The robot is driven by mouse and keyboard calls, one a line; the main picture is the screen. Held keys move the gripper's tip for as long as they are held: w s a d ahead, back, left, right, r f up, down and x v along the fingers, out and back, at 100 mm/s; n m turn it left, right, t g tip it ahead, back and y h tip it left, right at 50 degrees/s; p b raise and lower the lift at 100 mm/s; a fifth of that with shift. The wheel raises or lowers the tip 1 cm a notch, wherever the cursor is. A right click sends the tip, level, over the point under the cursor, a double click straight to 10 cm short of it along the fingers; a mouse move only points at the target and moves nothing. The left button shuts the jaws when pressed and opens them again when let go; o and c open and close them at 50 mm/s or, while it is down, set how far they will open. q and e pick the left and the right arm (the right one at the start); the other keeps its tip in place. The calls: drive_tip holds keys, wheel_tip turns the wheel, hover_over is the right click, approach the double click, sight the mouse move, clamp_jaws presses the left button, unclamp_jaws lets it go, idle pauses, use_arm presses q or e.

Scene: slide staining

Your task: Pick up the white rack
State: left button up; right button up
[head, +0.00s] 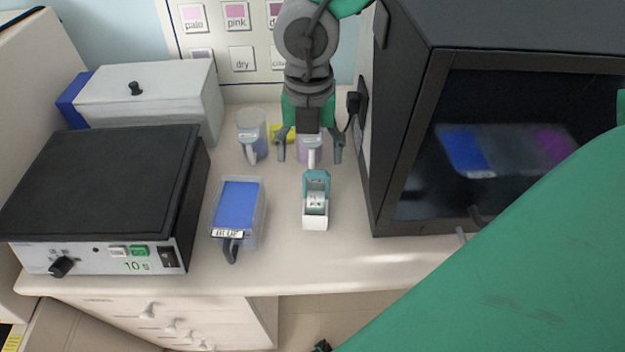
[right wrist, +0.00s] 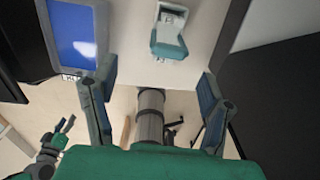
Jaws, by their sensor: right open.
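The white rack (head: 315,222) stands on the bench right of the blue tray, with a teal upright handle part and a small label. The rack also shows near the top of the right wrist view (right wrist: 172,22), beyond the fingertips. My right gripper (head: 310,158) hangs over the back of the bench, behind the rack and apart from it. Its two fingers are spread and empty in the right wrist view (right wrist: 158,76). What looks like my left gripper (right wrist: 57,134) is small at the lower left of the right wrist view; its jaw state is unclear.
A tray of blue stain (head: 238,205) stands left of the rack. Cups (head: 251,136) stand behind, near my right gripper. A black-topped device (head: 105,180) and a grey box (head: 155,95) fill the left. A dark cabinet (head: 400,130) bounds the right. Bare bench (head: 290,262) lies in front.

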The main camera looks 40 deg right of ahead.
sight(314, 178)
drive_tip(key=shift+d+f, duration=0.35)
drive_tip(key=shift+f, duration=0.4)
drive_tip(key=f, duration=0.4)
drive_tip(key=shift+s+d+f, duration=0.15)
drive_tip(key=shift+s+d, duration=0.05)
drive_tip(key=shift+s, duration=0.2)
drive_tip(key=shift+w+a+f, duration=0.1)
drive_tip(key=shift+a+f, duration=0.2)
drive_tip(key=shift+f, duration=0.1)
drive_tip(key=shift+a, duration=0.1)
drive_tip(key=c, duration=0.6)
drive_tip(key=shift+d, duration=0.2)
drive_tip(key=c, duration=0.7)
drive_tip(key=shift+d, duration=0.2)
clamp_jaws()
